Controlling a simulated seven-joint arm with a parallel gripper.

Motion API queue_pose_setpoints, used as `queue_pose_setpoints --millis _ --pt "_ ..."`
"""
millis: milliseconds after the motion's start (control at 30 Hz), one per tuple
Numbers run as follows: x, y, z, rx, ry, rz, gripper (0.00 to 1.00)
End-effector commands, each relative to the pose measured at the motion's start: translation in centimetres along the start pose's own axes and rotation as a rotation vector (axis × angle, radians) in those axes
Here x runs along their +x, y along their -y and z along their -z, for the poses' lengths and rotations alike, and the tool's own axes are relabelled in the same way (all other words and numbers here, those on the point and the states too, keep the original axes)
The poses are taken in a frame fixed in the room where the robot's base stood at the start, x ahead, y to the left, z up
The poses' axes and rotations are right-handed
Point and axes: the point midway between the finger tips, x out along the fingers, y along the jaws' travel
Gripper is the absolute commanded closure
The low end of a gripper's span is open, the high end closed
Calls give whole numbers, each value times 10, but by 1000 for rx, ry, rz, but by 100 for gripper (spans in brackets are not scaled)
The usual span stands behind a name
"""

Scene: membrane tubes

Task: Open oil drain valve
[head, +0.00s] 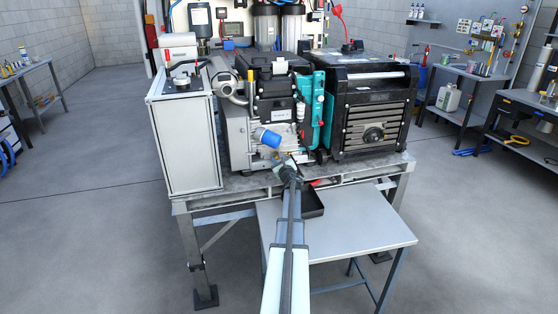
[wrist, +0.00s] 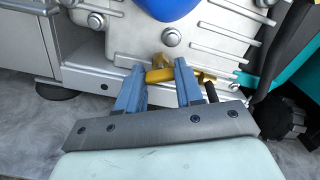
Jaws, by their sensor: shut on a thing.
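The oil drain valve (wrist: 159,75) is a small yellow and brass fitting low on the grey engine block in the wrist view. It has a yellow lever and a brass body just beyond my fingertips. My gripper (wrist: 158,78) has its two blue fingers on either side of the yellow part and is shut on it. In the head view my gripper (head: 287,160) reaches the lower front of the engine, below the blue oil filter (head: 267,138). There my arm and gripper largely hide the valve.
A black drain pan (head: 314,206) sits on a low grey table (head: 375,236) below the engine. A black generator-like unit (head: 372,115) stands to the right, and a white cabinet (head: 190,147) to the left. In the wrist view, a teal part and black hose (wrist: 285,55) are close on the right.

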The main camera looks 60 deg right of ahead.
Motion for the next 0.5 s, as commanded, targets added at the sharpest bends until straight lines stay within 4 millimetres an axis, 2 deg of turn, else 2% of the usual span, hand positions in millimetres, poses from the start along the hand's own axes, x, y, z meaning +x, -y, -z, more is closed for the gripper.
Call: queue_pose_setpoints --millis 500 --pt "1 -1 0 -489 2 -1 94"
